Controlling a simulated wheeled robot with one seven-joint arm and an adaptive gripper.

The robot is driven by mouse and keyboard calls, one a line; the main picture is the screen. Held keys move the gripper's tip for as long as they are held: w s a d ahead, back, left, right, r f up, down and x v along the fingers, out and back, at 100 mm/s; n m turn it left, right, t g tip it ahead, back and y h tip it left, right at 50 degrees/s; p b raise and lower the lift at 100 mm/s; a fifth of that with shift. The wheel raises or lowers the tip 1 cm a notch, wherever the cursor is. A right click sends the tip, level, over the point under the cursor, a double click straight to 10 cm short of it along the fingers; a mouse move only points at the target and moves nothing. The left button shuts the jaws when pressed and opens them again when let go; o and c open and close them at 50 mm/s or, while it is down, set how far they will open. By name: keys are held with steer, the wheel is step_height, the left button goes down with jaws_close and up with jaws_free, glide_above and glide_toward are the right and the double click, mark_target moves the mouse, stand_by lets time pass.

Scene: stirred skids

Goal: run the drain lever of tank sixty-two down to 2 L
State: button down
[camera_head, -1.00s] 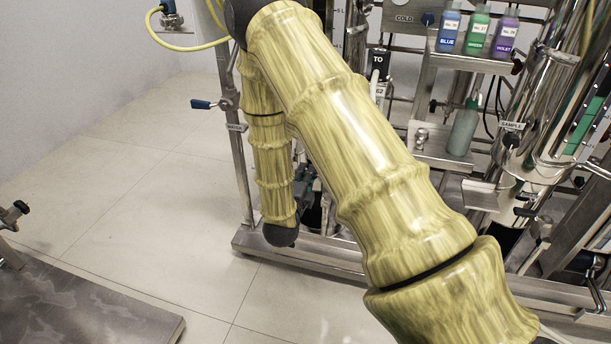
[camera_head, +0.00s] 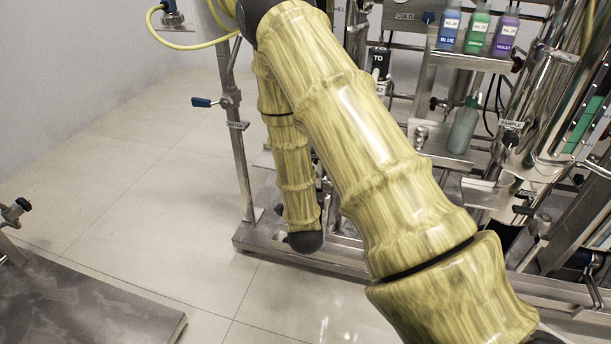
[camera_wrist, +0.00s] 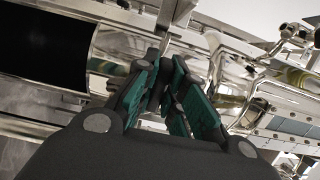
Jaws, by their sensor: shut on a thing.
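My gripper (camera_wrist: 166,72) shows in the wrist view with its green-padded fingers close together, shut on a slim metal piece that I take to be the drain lever (camera_wrist: 166,44). Most of the lever is hidden by the fingers. In the head view my arm covers the gripper and the lever. A small tag (camera_head: 380,89) with a partly covered "62" hangs below a black "TO" tag (camera_head: 378,62), right of my arm. The liquid level of tank sixty-two cannot be read.
A blue-handled valve (camera_head: 204,102) is on the left post above a label (camera_head: 237,125). Blue, green and violet bottles (camera_head: 478,32) stand on a shelf, with a grey-green bottle (camera_head: 463,130) below. A low metal platform (camera_head: 85,315) lies front left.

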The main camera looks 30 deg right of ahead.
steer(key=shift+s, duration=0.1)
steer(key=shift+s+a+n+t+y+p, duration=0.15)
steer(key=shift+s+n+t+y+p, duration=0.2)
steer(key=shift+n+y, duration=0.4)
steer(key=shift+s+a+n+t+y+p, duration=0.15)
steer(key=shift+s+n+t+y, duration=0.25)
steer(key=shift+y, duration=0.55)
steer(key=shift+w, duration=0.15)
steer(key=m+h, duration=0.1)
steer(key=w+m+g+h, duration=0.1)
steer(key=m+g+h, duration=0.1)
steer(key=h, duration=0.1)
steer(key=shift+w+d, duration=0.35)
steer(key=shift+d, duration=0.05)
steer(key=shift+w+d+m+g+h, duration=0.25)
steer(key=shift+m+g+h, duration=0.3)
steer(key=shift+g+h, duration=0.1)
steer(key=shift+w+d+m+g+h, duration=0.25)
steer(key=shift+m+g+h, duration=0.35)
steer(key=shift+h, duration=0.1)
steer(key=shift+w+d+m+g+h, duration=0.25)
steer(key=shift+m+g+h, duration=0.25)
steer(key=shift+g+h, duration=0.15)
